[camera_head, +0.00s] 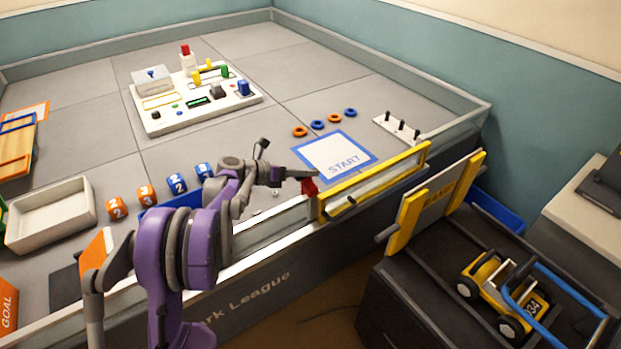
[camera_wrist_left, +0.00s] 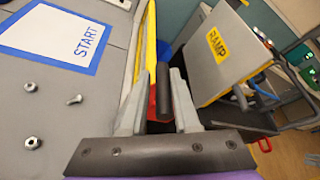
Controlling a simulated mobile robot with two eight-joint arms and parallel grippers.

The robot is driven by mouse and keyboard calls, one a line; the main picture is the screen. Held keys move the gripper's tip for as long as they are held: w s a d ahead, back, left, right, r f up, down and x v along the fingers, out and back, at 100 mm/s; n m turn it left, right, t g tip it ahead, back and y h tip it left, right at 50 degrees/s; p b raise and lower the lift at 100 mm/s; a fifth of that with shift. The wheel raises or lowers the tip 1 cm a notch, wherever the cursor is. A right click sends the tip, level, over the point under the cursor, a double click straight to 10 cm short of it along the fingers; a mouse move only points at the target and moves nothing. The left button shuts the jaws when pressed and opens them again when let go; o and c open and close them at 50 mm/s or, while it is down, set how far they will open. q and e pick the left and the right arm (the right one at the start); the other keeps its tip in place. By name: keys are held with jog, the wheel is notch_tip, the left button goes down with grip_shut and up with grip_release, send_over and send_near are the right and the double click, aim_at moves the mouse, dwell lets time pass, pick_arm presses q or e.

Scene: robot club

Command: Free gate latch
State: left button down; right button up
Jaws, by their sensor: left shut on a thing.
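The gate (camera_head: 375,181) is a yellow-framed panel in the front wall of the arena, beside the START square. A red latch (camera_head: 309,187) sits at its left end. My left gripper (camera_head: 300,175) reaches over the wall and is shut at this latch. In the left wrist view my left gripper (camera_wrist_left: 158,98) has a dark cylindrical part (camera_wrist_left: 165,98) between its fingers, with a bit of red beside it. The fingers partly hide the latch. My right gripper is not in view.
The START square (camera_head: 338,159) lies inside the gate, with loose nuts and a screw (camera_wrist_left: 75,100) nearby. The ramp board (camera_head: 437,203) stands outside on a dark cabinet, next to a yellow cart (camera_head: 498,290). Numbered cubes (camera_head: 147,194) lie left of my arm.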

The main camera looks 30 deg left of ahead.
pick_arm(q)
jog(key=shift+w+a+f+n+h, duration=0.25)
jog(key=shift+a+f+n+h, duration=0.1)
jog(key=shift+a+n+h, duration=0.35)
jog(key=c, duration=0.7)
grip_release()
jog(key=shift+r, duration=0.1)
jog(key=shift+a, duration=0.1)
jog(key=v, duration=1)
jog(key=shift+s+a+r, duration=0.1)
jog(key=shift+s+r, duration=0.15)
